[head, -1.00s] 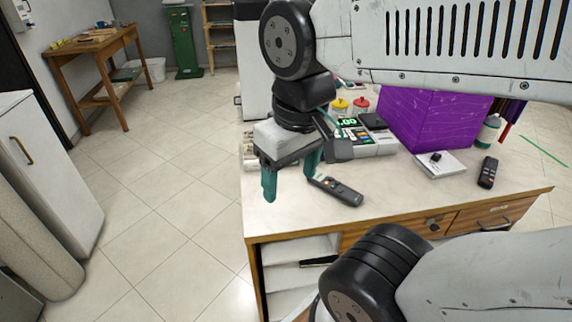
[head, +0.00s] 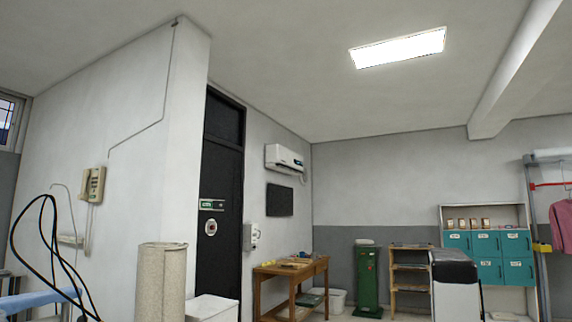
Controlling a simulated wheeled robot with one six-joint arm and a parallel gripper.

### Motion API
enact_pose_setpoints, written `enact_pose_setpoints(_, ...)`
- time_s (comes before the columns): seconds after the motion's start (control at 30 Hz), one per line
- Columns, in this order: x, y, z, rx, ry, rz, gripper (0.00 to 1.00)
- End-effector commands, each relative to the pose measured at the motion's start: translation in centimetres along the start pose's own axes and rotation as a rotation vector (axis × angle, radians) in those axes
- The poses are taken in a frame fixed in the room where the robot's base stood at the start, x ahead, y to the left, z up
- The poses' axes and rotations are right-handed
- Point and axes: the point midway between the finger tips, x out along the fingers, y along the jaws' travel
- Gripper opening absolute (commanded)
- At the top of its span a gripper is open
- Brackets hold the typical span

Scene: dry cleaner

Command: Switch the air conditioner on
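The air conditioner (head: 284,158) is a white wall unit high on the wall right of the black door, in the middle of the head view. Its front is seen at an angle, and it is too small to tell whether any light on it is lit. My gripper is out of view now, and so are the counter and the dark remotes seen on it earlier.
Below the unit are a dark wall panel (head: 280,200) and a wooden table (head: 291,270). A green cabinet (head: 367,280), shelves and teal lockers (head: 487,257) stand along the back wall. A beige roll (head: 161,282) stands in front at left.

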Motion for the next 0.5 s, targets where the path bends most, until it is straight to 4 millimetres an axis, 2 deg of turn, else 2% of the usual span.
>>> enact_pose_setpoints(0.03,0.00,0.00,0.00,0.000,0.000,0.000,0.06)
enact_pose_setpoints(0.07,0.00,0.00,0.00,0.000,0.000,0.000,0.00)
enact_pose_setpoints(0.5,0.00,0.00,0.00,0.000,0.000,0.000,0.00)
